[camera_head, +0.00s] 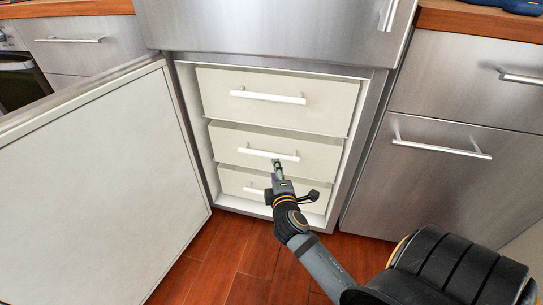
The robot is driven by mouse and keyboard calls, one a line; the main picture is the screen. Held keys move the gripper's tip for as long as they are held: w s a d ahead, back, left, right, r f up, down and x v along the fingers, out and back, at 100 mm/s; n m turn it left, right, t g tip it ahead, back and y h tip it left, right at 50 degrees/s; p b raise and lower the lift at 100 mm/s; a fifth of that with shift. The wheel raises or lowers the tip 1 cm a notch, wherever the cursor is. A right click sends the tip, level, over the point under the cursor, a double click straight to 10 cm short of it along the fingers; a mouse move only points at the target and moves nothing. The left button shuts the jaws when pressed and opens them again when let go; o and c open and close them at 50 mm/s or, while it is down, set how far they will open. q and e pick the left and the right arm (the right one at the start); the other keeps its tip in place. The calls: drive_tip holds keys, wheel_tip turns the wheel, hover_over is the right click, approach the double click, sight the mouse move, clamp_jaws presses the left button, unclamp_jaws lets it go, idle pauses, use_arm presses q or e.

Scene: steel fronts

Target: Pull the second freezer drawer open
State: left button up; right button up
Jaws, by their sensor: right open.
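The freezer compartment (362,130) stands open, with three cream drawers stacked inside. The second drawer (315,154) is the middle one and looks closed, with a white bar handle (256,152). My right gripper (277,164) is open at the right part of this handle, its fingertips just below or at the bar. I cannot tell if it touches the handle. The top drawer (230,82) and the bottom drawer (232,181) also look closed; my gripper and arm hide part of the bottom one. My left gripper is not in view.
The freezer door (95,190) is swung wide open to the left. Steel cabinet fronts with bar handles (441,148) stand at the right. The wooden floor (225,260) in front of the freezer is clear apart from my right arm above it.

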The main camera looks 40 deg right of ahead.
sight(272, 157)
drive_tip(key=b+x, duration=0.4)
drive_tip(key=x, duration=0.6)
drive_tip(key=shift+d+f, duration=0.15)
clamp_jaws()
